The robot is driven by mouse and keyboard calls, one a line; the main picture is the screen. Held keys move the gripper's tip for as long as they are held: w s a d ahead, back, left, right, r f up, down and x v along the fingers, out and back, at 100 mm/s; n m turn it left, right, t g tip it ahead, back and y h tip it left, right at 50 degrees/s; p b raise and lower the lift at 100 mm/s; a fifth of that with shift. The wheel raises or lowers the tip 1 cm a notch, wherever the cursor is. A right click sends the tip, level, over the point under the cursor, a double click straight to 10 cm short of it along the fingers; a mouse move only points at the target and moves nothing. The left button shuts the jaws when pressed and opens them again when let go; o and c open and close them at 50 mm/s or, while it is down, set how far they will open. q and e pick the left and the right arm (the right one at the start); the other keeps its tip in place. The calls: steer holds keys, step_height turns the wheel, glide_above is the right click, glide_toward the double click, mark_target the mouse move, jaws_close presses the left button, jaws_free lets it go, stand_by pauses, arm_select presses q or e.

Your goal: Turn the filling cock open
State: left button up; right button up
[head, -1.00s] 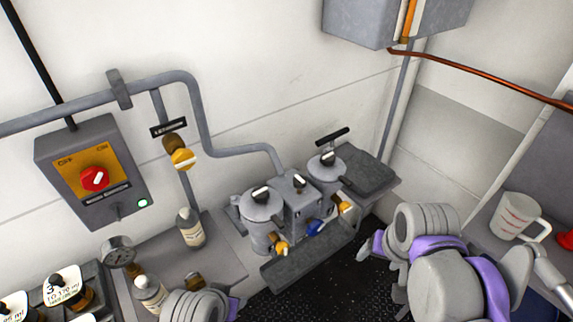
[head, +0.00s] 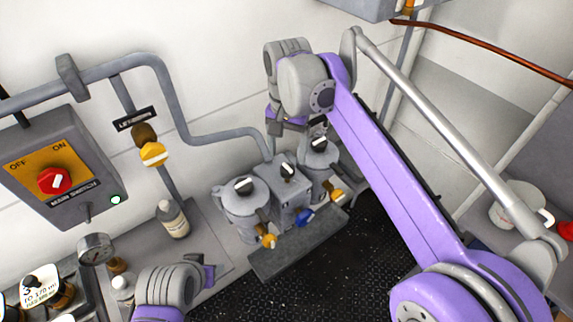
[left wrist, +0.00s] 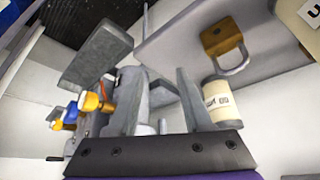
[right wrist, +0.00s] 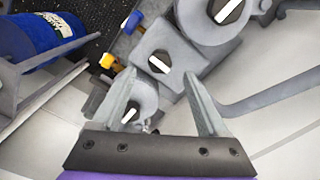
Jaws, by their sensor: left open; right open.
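A grey twin-canister unit (head: 284,187) stands by the wall. Black knobs with white bars sit on its left canister (head: 243,186), middle block (head: 287,170) and right canister (head: 319,143). Yellow cocks (head: 269,241) (head: 337,194) and a blue one (head: 306,216) are on its front. Another yellow cock (head: 153,154) is on the wall pipe; I cannot tell which is the filling cock. My right gripper (head: 310,130) is open above the right canister, whose knob (right wrist: 129,116) shows by its left finger in the right wrist view. My left gripper (head: 216,270) is open and empty, left of the unit.
A switch box with a red knob (head: 55,181) hangs on the left wall.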

mark_target(287, 168)
steer(key=shift+w+f, duration=0.1)
steer(key=shift+f, duration=2.7)
jaws_close()
